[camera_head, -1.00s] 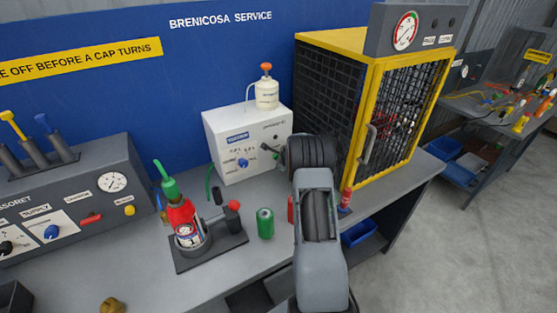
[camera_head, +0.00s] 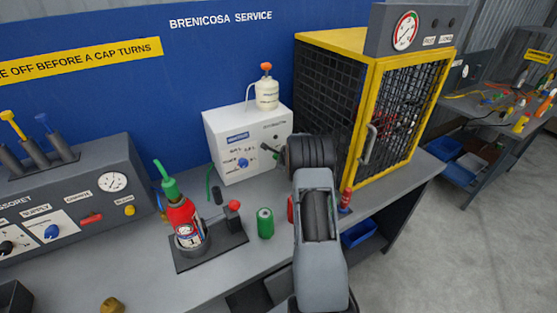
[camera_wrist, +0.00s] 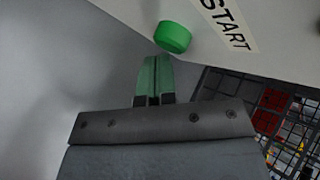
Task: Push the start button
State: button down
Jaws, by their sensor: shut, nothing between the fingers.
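The start button is a round green button (camera_wrist: 173,37) on a pale panel, next to a START label (camera_wrist: 228,22) in the wrist view. My gripper (camera_wrist: 156,60) is shut and empty, its two green fingers side by side just below the button in the picture. The fingertips look very close to the button; I cannot tell whether they touch it. In the head view my gripper (camera_head: 266,148) is at the front of the white machine (camera_head: 225,135), towards its right side. The start button cannot be made out there.
A white bottle with an orange cap (camera_head: 266,92) stands on the machine. A yellow-framed mesh cage (camera_head: 345,115) stands close to its right.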

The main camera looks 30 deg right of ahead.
jog(key=shift+w+r, duration=0.1)
jog(key=shift+w, duration=0.05)
jog(key=shift+w+p, duration=0.25)
jog(key=shift+p, duration=0.35)
jog(key=shift+s+b, duration=0.3)
jog(key=shift+b, duration=0.45)
jog(key=shift+s+f+b, duration=0.3)
jog(key=shift+s+b, duration=0.2)
jog(key=shift+b, duration=0.35)
jog(key=shift+s+b, duration=0.8)
jog(key=shift+b, duration=0.15)
jog(key=shift+s+a+b, duration=0.1)
jog(key=shift+s+b, duration=0.9)
jog(key=shift+s, duration=0.2)
jog(key=shift+s+r+b, duration=0.2)
jog(key=shift+s+b, duration=0.1)
jog(key=shift+s, duration=0.2)
